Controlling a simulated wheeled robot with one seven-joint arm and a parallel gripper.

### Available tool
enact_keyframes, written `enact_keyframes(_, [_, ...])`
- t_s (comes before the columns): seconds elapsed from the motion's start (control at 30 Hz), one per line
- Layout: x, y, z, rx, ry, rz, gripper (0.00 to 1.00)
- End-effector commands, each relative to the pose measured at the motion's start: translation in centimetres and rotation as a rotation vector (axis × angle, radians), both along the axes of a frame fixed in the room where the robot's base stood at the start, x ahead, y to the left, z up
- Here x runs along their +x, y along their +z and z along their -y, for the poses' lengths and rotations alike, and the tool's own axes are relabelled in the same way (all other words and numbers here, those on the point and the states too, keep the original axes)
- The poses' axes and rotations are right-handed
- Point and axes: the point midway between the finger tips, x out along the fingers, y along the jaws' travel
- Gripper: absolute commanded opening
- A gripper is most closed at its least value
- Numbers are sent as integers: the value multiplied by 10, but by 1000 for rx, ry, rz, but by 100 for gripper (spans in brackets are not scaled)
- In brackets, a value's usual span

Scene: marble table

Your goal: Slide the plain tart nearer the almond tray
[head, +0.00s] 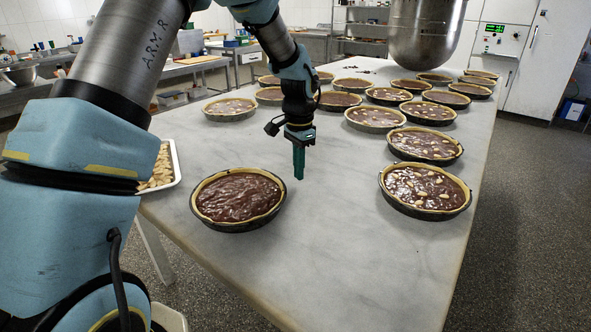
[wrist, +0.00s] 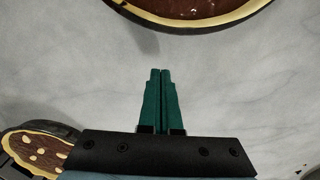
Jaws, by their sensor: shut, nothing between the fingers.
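The plain tart (head: 238,197), smooth dark chocolate in a pale crust and dark tin, sits on the marble table near its front left part. Its rim also shows at the top of the wrist view (wrist: 195,14). The almond tray (head: 176,177), white with pale almonds, is left of the tart at the table's left edge, partly hidden by my arm. My gripper (head: 299,177), with green fingers, points down just right of and slightly behind the tart. The fingers are together and empty in the wrist view (wrist: 160,72), with a gap to the tart.
Almond-topped tarts stand on the right, the nearest one (head: 426,189) close to the table's right edge. More tarts fill the back under a steel mixer bowl (head: 426,35). Bare marble (head: 330,240) lies between the plain tart and the right-hand tarts.

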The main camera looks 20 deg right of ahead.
Motion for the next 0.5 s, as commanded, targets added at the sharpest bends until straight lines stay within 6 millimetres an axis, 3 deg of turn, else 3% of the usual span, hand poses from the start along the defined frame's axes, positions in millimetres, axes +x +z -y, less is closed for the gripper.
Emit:
enact_keyframes(0.3, [2, 60, 0, -5, 2, 6, 0])
enact_keyframes(0.5, [1, 87, 0, -3, 2, 4, 0])
